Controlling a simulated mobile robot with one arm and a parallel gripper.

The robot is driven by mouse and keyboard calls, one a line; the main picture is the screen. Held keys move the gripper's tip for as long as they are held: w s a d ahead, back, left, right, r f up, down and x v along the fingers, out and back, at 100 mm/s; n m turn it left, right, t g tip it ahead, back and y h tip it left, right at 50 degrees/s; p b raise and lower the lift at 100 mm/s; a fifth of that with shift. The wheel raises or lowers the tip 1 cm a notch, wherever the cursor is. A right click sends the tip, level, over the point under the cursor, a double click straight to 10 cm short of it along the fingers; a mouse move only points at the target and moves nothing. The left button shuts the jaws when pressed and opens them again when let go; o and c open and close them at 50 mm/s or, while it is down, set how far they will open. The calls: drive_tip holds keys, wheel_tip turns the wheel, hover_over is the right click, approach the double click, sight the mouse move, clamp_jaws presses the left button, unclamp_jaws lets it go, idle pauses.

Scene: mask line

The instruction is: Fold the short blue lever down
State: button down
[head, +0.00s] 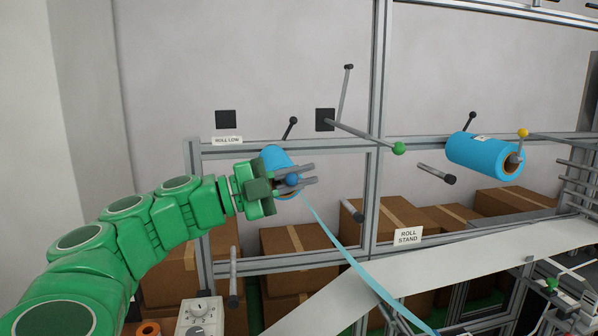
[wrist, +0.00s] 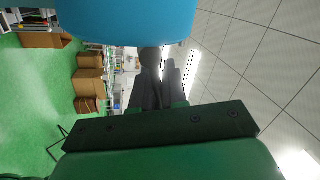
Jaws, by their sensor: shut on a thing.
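The short blue lever shows only as its blue ball knob (head: 291,180) in the head view, at the front of the left blue roll (head: 275,157). Its stem is hidden by my gripper. My gripper (head: 310,175) reaches in from the left, its two grey fingers on either side of the knob and shut on it. In the wrist view, the fingers (wrist: 155,88) stand close together, with a dark round shape (wrist: 151,59) at their tips that I cannot make out clearly. The left roll (wrist: 130,18) fills the top of that view.
A green-knobbed lever (head: 398,148) sticks out right of my gripper. Another blue roll (head: 480,154) with a yellow-knobbed lever (head: 522,133) is farther right. A blue web (head: 350,258) runs down from the left roll. Cardboard boxes (head: 290,240) stand behind the frame.

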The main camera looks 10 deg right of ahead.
drive_tip(key=shift+s+f+m+g, duration=0.1)
drive_tip(key=shift+f+m+g, duration=0.25)
drive_tip(key=shift+m, duration=0.95)
drive_tip(key=shift+f, duration=0.1)
drive_tip(key=c, duration=1.3)
unclamp_jaws()
drive_tip(key=shift+o, duration=0.2)
drive_tip(key=a+f, duration=0.1)
drive_tip(key=a, duration=0.6)
drive_tip(key=shift+a+f, duration=0.25)
drive_tip(key=shift+a, duration=0.1)
